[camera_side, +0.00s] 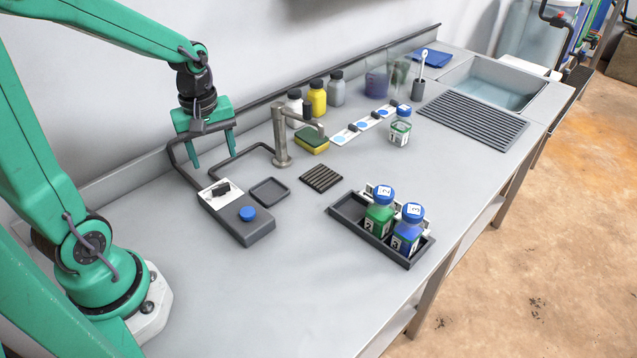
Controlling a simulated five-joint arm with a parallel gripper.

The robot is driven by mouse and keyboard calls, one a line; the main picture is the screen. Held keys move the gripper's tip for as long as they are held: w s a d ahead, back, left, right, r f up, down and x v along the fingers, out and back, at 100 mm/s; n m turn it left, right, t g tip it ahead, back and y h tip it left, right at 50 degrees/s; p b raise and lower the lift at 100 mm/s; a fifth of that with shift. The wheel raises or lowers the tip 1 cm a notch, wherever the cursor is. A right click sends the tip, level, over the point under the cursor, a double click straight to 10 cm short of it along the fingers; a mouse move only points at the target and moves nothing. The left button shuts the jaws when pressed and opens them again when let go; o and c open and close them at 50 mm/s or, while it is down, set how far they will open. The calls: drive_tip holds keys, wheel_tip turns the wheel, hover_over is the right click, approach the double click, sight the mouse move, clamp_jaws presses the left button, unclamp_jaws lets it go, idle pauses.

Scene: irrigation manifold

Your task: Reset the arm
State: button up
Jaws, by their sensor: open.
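My green gripper (213,160) hangs with its fingers pointing down above the back left of the bench, in the side view. Its two fingers are apart, and nothing shows between them. It is above and behind a dark grey box with a blue button (248,213) and a white picture label. The gripper appears clear of the box.
A black tray (345,226) holds a green bottle (377,218) and a blue bottle (404,238). A clear blue-lidded bottle (400,131) stands farther back. A metal tap (281,140), sponge (311,141) and several bottles line the back. The front left bench is clear.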

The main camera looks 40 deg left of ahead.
drive_tip(key=s+d+r+m+t, duration=0.5)
drive_tip(key=d+r+m, duration=0.3)
drive_tip(key=r+m, duration=0.3)
drive_tip(key=shift+s+d+m, duration=0.3)
drive_tip(key=shift+s+m, duration=0.4)
drive_tip(key=shift+m, duration=0.9)
